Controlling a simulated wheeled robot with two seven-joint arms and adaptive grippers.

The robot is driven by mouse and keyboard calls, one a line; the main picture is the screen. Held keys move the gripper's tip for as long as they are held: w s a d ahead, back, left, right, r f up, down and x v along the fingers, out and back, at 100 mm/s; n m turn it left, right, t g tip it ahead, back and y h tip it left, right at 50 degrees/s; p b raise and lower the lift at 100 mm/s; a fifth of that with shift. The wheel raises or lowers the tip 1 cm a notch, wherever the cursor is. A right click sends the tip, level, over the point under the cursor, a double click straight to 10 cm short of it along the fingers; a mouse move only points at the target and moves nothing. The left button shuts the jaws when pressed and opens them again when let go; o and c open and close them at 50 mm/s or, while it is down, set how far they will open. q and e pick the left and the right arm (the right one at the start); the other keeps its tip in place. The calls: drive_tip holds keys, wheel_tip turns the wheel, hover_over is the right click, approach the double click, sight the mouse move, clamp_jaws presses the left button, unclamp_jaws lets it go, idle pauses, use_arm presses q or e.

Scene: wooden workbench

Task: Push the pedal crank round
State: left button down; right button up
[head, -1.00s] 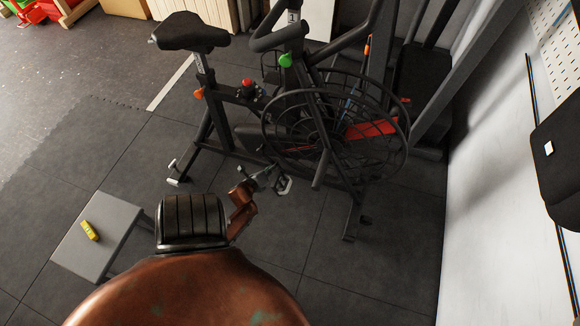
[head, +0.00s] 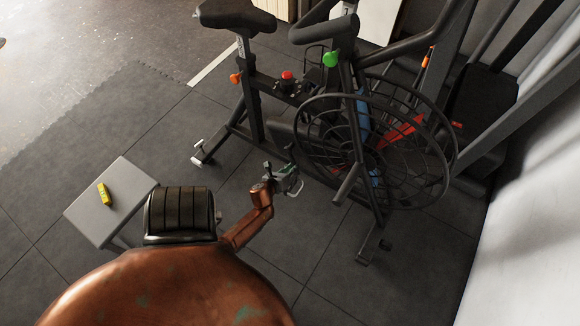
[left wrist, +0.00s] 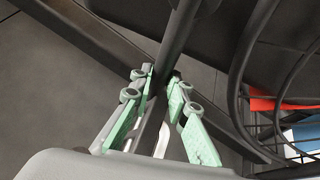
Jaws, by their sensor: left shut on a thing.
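The exercise bike (head: 260,110) stands on the dark floor, with a large caged fan wheel (head: 415,175) on its right. My left gripper (head: 287,176) is at the crank area low on the bike's near side. In the left wrist view its mint-green fingers (left wrist: 162,95) close around a dark bar, the pedal crank (left wrist: 180,45), which runs up out of the frame. The small grey pedal (head: 297,188) shows just beside the gripper in the head view. The fingers and the frame hide much of the crank. My right gripper is not in view.
A grey low bench (head: 90,215) with a yellow block (head: 104,194) on it stands at the left. Bike frame bars and the fan cage are close to the gripper. Another dark machine (head: 485,95) is behind at the right, by a white wall (head: 530,240). Open floor lies at the left.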

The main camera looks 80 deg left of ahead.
use_arm(q)
drive_tip(key=shift+d, duration=0.15)
drive_tip(key=c, duration=1.8)
unclamp_jaws()
drive_tip(key=shift+c, duration=0.2)
drive_tip(key=shift+r, duration=0.1)
